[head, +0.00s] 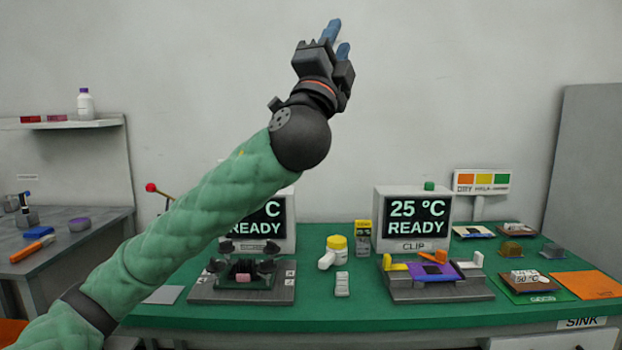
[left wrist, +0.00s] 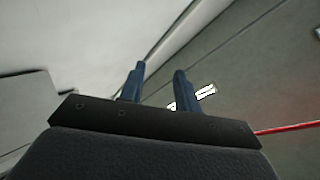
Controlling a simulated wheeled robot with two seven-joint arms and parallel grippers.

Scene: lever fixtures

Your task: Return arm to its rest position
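My left arm (head: 190,205), in a green padded sleeve, reaches up from the lower left across the head view. My left gripper (head: 338,36) is raised high in front of the bare wall, well above the bench. Its two blue fingers stand apart with nothing between them. They also show apart in the left wrist view, where the gripper (left wrist: 159,69) is empty. The arm covers part of the left display box (head: 275,228). My right gripper is in neither view.
A green bench (head: 340,312) holds a dark lever fixture (head: 241,288), a clip fixture (head: 437,282) with a purple plate, a yellow-capped bottle (head: 334,252) and the 25 °C READY display (head: 414,217). A grey side table (head: 75,248) stands left. The air around the gripper is clear.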

